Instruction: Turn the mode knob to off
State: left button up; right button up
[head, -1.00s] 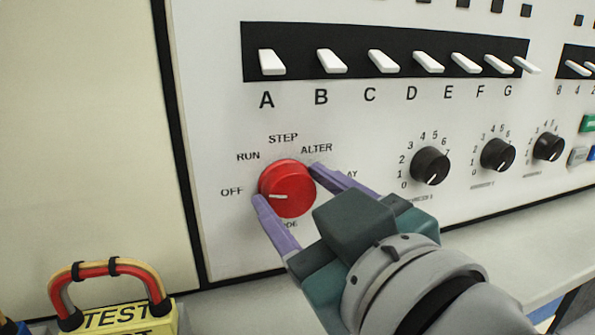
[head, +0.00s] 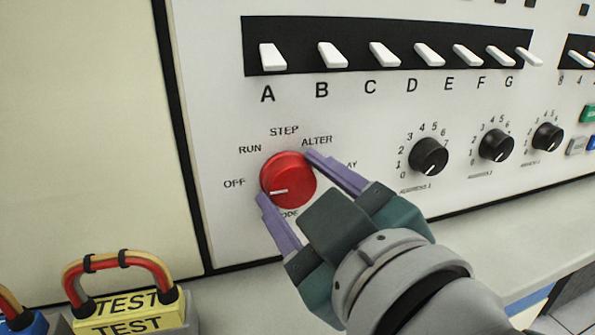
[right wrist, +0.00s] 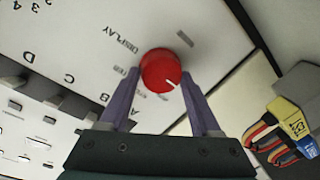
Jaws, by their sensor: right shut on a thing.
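The red round mode knob (head: 288,172) is on the white panel in the head view, ringed by the labels OFF (head: 234,183), RUN, STEP, ALTER and a partly hidden one. Its white mark is on the lower left and points left, slightly below the OFF label. My right gripper (head: 286,177) is shut on the knob, one purple finger at its lower left and one at its upper right. In the right wrist view the knob (right wrist: 160,66) sits between the fingertips. My left gripper is not in view.
White lever switches (head: 332,55) lettered A to G run above the knob. Black numbered dials (head: 429,157) are to the right. A yellow TEST block (head: 130,310) with a red-and-yellow looped cable stands at lower left. A pale ledge (head: 500,245) runs below the panel.

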jog(key=o, duration=1.4)
jog(key=shift+c, duration=0.2)
jog(key=f+v, duration=0.1)
jog(key=v, duration=0.9)
jog(key=shift+r+b, duration=0.45)
